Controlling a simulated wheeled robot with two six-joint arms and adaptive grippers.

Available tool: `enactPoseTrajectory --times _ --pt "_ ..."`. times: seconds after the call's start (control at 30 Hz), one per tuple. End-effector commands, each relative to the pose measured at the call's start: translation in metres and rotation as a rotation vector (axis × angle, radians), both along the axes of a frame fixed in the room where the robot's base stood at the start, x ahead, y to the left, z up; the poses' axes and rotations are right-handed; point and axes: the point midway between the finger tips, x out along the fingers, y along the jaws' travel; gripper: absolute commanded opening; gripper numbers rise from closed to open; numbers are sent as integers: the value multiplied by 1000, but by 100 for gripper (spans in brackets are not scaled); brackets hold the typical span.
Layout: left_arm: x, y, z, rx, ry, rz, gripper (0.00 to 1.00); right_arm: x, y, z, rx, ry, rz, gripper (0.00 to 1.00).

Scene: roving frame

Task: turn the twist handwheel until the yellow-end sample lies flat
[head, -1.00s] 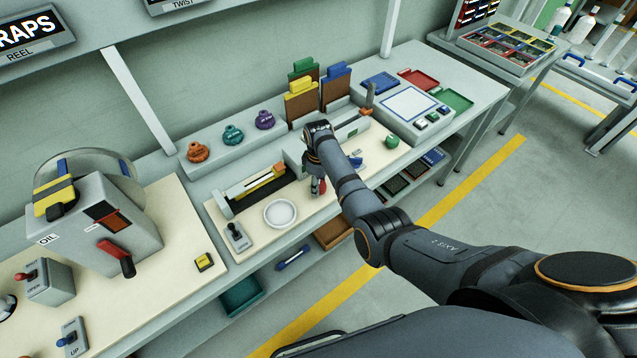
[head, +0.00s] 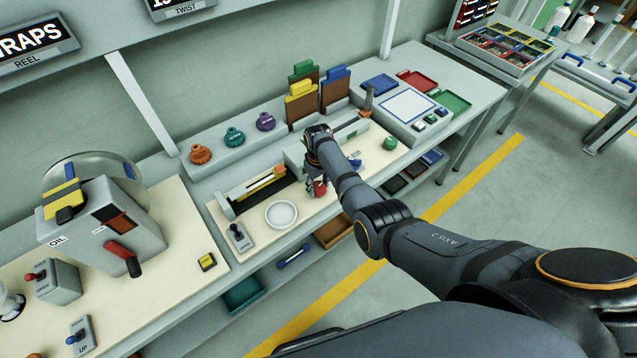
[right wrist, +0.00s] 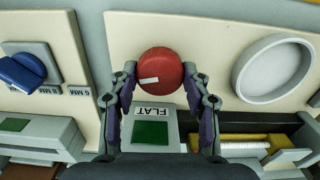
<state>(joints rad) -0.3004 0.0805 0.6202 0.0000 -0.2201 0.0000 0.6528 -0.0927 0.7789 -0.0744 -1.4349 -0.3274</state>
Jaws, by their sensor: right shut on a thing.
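The red handwheel (right wrist: 160,75) lies between the fingertips of my right gripper (right wrist: 160,78) in the right wrist view, both fingers against its rim. A short white mark shows on its face. In the head view the wheel (head: 320,187) is partly covered by my right gripper (head: 316,180). The sample (head: 262,184) sits in the long twist fixture left of the wheel, its yellow end at the right. Its yellow part (right wrist: 240,143) also shows in the right wrist view. A dark green window (right wrist: 150,132) sits by a FLAT label. My left gripper is out of view.
A white round dish (head: 282,214) and a grey lever switch (head: 239,236) stand left of the wheel. A green ball-like knob (head: 390,143) is to the right. Colored knobs (head: 234,137) line the shelf behind. A grey reel machine (head: 110,225) stands at left.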

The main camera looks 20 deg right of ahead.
Motion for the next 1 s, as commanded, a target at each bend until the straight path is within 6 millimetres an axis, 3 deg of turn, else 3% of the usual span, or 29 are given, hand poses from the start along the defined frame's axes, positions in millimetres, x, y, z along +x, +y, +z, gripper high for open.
enactPoseTrajectory --times 0.4,1.0 --pt "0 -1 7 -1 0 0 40 1 0 1 1 -2 -206 16" --pt "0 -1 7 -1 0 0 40 1 0 1 0 -4 -243 16"
